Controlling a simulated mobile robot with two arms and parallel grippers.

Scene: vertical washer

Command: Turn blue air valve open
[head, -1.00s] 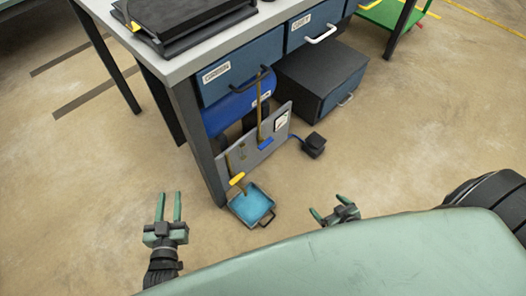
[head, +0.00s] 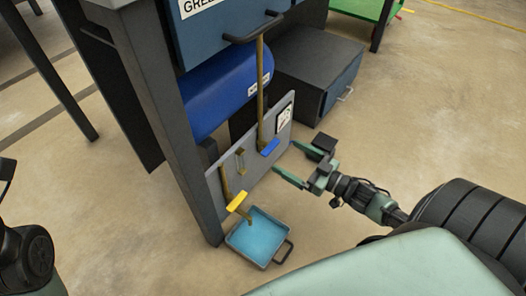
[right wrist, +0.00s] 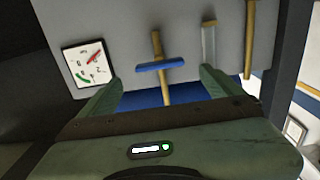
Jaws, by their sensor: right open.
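The blue air valve handle (head: 269,147) sits on a brass pipe on the grey panel (head: 225,184) under the workbench. My right gripper (head: 284,158) is open, with its fingers pointing at the panel just right of the handle. In the right wrist view, the blue handle (right wrist: 160,65) lies crosswise on the pipe, between and slightly beyond the open fingertips (right wrist: 160,82). The fingers look apart from it. My left gripper is out of view; only a dark part of my left arm shows at the left edge.
A yellow handle (head: 238,202) sits lower left on the panel, above a tray (head: 287,252) with blue liquid. A gauge (right wrist: 88,63) is beside the blue handle. A blue tank (head: 225,97) lies behind the panel. A dark cabinet (head: 310,60) stands behind. Floor to the right is clear.

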